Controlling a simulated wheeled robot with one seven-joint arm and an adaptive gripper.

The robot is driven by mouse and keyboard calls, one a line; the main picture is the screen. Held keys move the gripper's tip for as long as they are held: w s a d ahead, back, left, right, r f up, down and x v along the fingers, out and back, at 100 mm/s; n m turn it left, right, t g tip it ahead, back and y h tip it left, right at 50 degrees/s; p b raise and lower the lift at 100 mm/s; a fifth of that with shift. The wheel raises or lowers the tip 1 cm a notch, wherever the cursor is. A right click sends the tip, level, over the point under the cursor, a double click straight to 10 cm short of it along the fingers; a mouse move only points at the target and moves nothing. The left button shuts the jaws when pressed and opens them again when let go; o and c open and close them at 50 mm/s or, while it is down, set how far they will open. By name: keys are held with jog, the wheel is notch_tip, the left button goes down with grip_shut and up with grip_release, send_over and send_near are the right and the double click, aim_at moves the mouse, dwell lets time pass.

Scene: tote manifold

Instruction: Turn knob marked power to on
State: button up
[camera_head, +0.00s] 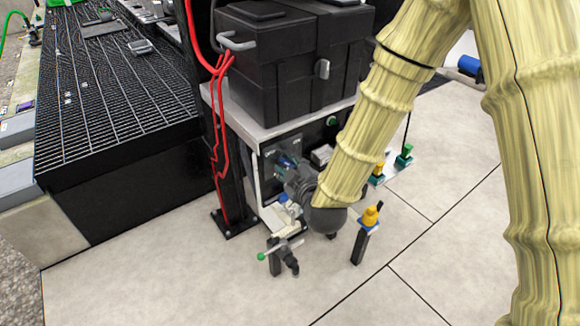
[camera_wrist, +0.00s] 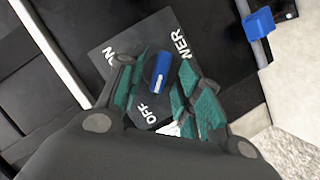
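The power knob (camera_wrist: 160,72) is blue with a white mark at its lower end. It sits on a grey plate (camera_wrist: 105,48) lettered ON at upper left, OFF at the bottom and POWER, partly hidden, at right. The white mark points down toward OFF. My gripper (camera_wrist: 164,72) is open, with one teal-padded finger on each side of the knob. Narrow gaps show between the pads and the knob; I cannot tell whether any part touches. In the head view my gripper (camera_head: 288,164) reaches the panel front and largely hides the knob.
A black case (camera_head: 270,75) stands above the panel. Red hoses (camera_head: 216,120) hang at its left. A green-tipped lever fitting (camera_head: 275,255) and a yellow-topped post (camera_head: 368,222) stand on the floor in front. A blue part (camera_wrist: 258,23) lies right of the plate. Floor at lower right is clear.

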jog(key=shift+c, duration=0.4)
grip_shut()
